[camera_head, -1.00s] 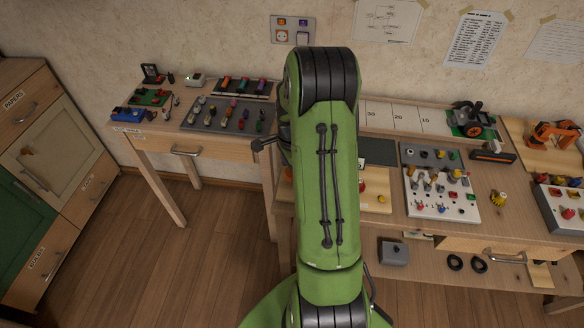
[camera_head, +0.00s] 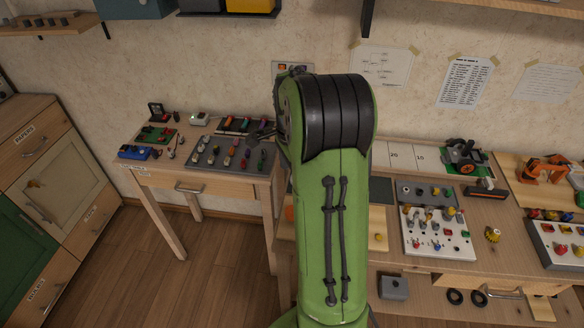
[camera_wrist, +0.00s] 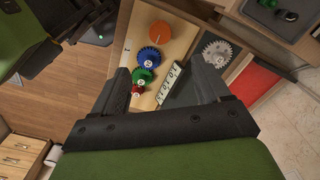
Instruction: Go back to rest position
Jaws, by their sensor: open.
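My gripper (camera_wrist: 162,82) is open in the wrist view, with its two dark fingers apart and nothing held between them. Beyond the fingers lies a wooden board with a blue gear (camera_wrist: 148,57), a green gear (camera_wrist: 144,75), a small red gear (camera_wrist: 137,89) and an orange round piece (camera_wrist: 161,32). In the head view my green arm stands upright in the middle and hides part of the workbench. The gripper's fingers cannot be made out there.
A small table (camera_head: 158,180) with coloured parts stands at left. The workbench at right holds a white board of knobs (camera_head: 437,240) and an orange model (camera_head: 545,170). Wooden cabinets (camera_head: 60,185) line the far left. Shelves hang above. Floor is open at lower left.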

